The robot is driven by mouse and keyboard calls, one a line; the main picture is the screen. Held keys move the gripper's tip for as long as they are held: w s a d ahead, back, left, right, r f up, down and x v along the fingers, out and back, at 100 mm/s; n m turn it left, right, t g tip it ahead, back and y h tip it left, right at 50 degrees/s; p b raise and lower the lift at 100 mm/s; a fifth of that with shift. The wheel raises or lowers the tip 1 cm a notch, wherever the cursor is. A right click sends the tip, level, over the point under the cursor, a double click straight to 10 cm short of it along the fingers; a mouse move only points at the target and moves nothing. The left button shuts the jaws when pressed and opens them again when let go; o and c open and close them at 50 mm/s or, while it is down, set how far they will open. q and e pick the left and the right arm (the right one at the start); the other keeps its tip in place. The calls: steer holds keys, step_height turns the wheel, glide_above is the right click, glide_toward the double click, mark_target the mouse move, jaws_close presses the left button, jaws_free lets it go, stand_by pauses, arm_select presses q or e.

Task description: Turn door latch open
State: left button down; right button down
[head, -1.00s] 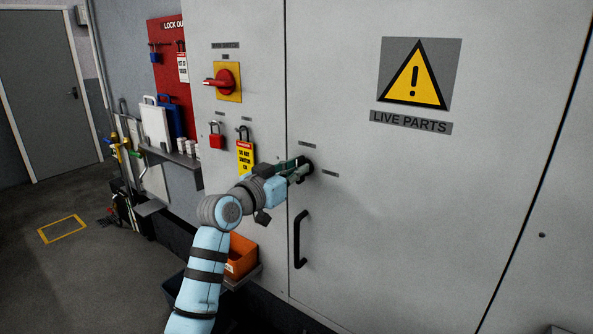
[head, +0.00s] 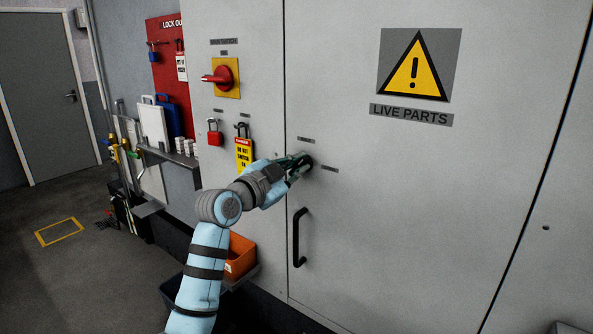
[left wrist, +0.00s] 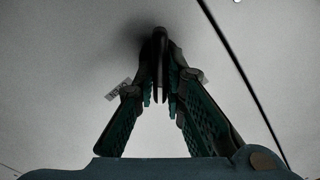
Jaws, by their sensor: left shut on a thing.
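The door latch (head: 307,162) is a small dark knob on the grey cabinet door (head: 420,210), just right of the door's seam. My left gripper (head: 298,165) is at the latch and shut on it; its fingers hide most of it in the head view. In the left wrist view the dark latch (left wrist: 160,60) stands between the two fingertips of my left gripper (left wrist: 160,92). The exact turn angle of the latch is hard to tell. The door is flush with the cabinet. My right gripper is not in view.
A black door handle (head: 300,238) is below the latch. A red rotary switch (head: 221,76), a red padlock (head: 215,136) and a yellow tag (head: 244,154) are left of the seam. An orange bin (head: 240,256) is low behind my arm. The door around the latch is clear.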

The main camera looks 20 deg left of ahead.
arm_select(q)
steer(key=shift+d+f+m+b, duration=0.15)
steer(key=shift+m+b, duration=0.65)
steer(key=shift+m, duration=1.7)
steer(key=shift+f+m+b, duration=0.15)
steer(key=shift+m+b, duration=0.6)
steer(key=shift+m, duration=1.75)
steer(key=c, duration=1.7)
jaws_free()
steer(key=shift+o, duration=0.2)
steer(key=v, duration=1.2)
